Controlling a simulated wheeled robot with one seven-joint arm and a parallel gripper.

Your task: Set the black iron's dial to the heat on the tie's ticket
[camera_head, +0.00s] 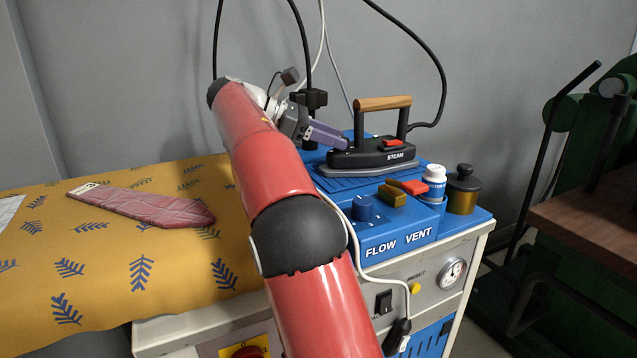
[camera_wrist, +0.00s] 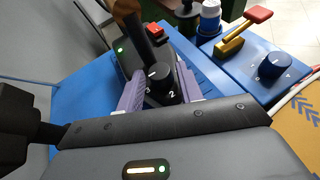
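The black iron (camera_head: 372,153) with a wooden handle stands on a blue rest, marked STEAM. Its dial (camera_wrist: 160,73) shows in the wrist view as a round black knob with a white mark; a digit 2 is legible beside it. My gripper (camera_head: 343,143) is at the iron's left end. In the wrist view its purple fingers (camera_wrist: 162,80) stand on either side of the dial, very close; whether they press on it I cannot tell. The pink patterned tie (camera_head: 150,205) lies on the yellow cloth. A white paper (camera_head: 9,212), perhaps the ticket, is cut off at the left edge, unreadable.
The blue unit has a FLOW knob (camera_head: 364,208), a red-and-yellow VENT lever (camera_head: 408,187), a white bottle (camera_head: 435,178) and a dark-lidded jar (camera_head: 464,190). Cables hang above the iron. A green machine with a wooden top (camera_head: 590,222) stands at right.

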